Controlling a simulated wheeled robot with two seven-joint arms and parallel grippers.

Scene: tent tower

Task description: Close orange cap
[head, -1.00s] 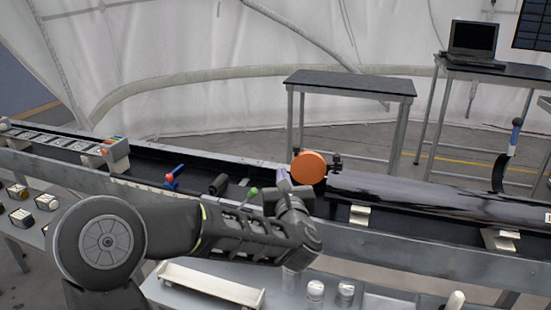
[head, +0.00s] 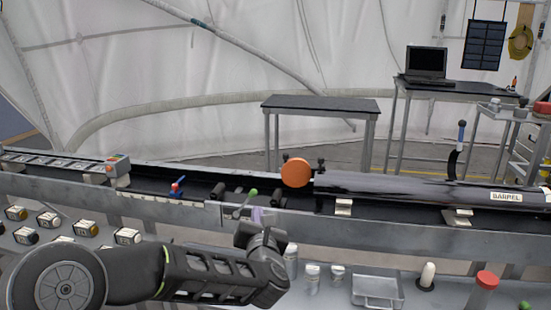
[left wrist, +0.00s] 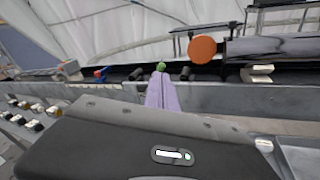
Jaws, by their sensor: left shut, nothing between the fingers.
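The orange cap (head: 296,173) is a round disc at the left end of the dark barrel (head: 400,185), its flat face turned mostly towards me. Small black fittings stand beside it. It also shows in the left wrist view (left wrist: 202,50), at the barrel's left end; I cannot tell whether it is seated on the end. My left gripper (head: 257,214) is at the trough's front wall, below and left of the cap and apart from it. Its pale purple fingers (left wrist: 160,92) are shut and empty. My right gripper is not in view.
The long trough (head: 400,221) crosses the view. A green-knobbed lever (head: 252,193) stands just behind my gripper, and a red-and-blue handle (head: 178,187) is further left. White jars (head: 312,274) and a tray (head: 377,291) sit on the lower shelf.

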